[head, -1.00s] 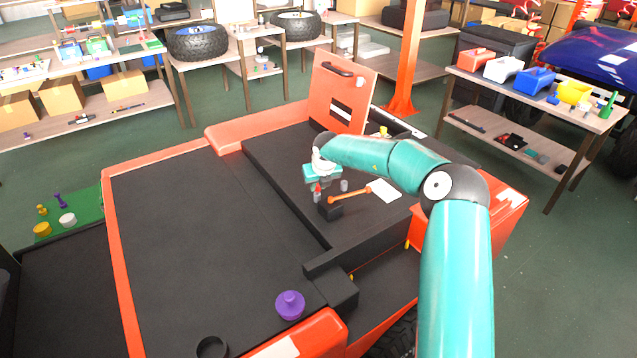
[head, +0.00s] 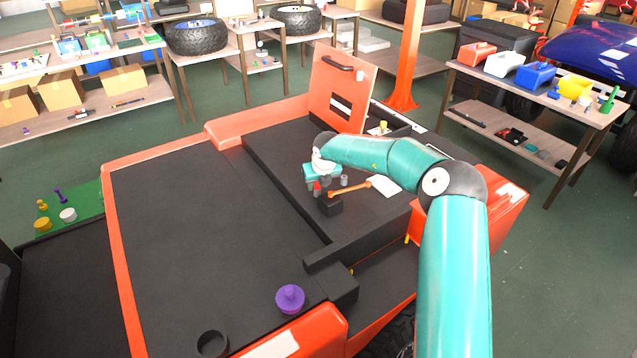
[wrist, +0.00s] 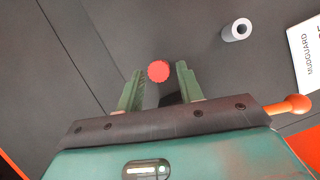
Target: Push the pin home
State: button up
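An orange pin (head: 352,189) with a round knob sticks out to the right from a small black block (head: 331,206) on the cart's black deck. The knob (wrist: 295,104) also shows at the right of the wrist view. My gripper (head: 322,183) points down just behind the block, at the block's upper left. In the wrist view my gripper (wrist: 160,80) has its two green fingers apart. A red round cap (wrist: 159,71) shows between the fingertips, with clear gaps on both sides. The red cap (head: 317,187) is partly hidden in the head view. The pin's inner end is hidden.
A grey hollow cylinder (wrist: 236,29) stands near my gripper, with a white label card (wrist: 306,50) to its right. An upright orange panel (head: 343,88) stands behind. A purple knob (head: 290,298) and black ring (head: 212,343) are at the front. The left deck is clear.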

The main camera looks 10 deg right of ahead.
jog(key=shift+o, duration=0.7)
jog(key=shift+r, duration=0.1)
